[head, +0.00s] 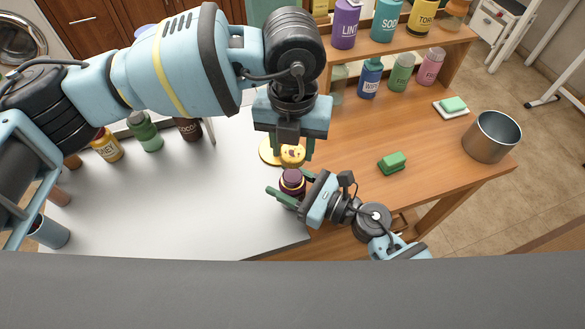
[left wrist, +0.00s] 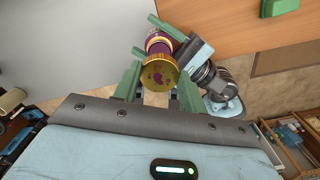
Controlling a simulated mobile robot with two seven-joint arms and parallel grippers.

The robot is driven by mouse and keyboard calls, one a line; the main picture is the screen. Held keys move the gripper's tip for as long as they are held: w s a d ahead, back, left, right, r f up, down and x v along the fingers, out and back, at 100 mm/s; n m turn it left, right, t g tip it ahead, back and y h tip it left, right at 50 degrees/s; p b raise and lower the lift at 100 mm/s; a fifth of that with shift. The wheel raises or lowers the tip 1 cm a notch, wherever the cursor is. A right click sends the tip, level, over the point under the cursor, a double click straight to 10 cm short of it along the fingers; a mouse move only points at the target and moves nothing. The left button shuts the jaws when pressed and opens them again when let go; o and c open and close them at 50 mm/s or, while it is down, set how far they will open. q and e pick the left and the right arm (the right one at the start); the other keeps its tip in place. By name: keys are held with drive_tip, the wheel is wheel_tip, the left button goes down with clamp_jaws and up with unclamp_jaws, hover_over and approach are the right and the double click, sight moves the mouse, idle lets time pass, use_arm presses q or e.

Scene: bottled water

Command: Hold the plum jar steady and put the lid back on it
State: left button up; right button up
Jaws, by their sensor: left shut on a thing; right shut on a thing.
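I cannot tell the exact gap between lid and jar.
A green sponge (head: 392,162) and a metal pot (head: 492,137) are to the right. Several bottles stand on the shelf behind; a honey bottle (head: 107,146) and green bottle (head: 145,132) stand left.

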use_arm(q)
hover_over(293, 175)
drive_tip(key=shift+f, duration=2.05)
drive_tip(key=shift+f, duration=0.1)
drive_tip(key=shift+f, duration=0.8)
drive_tip(key=shift+f, duration=0.55)
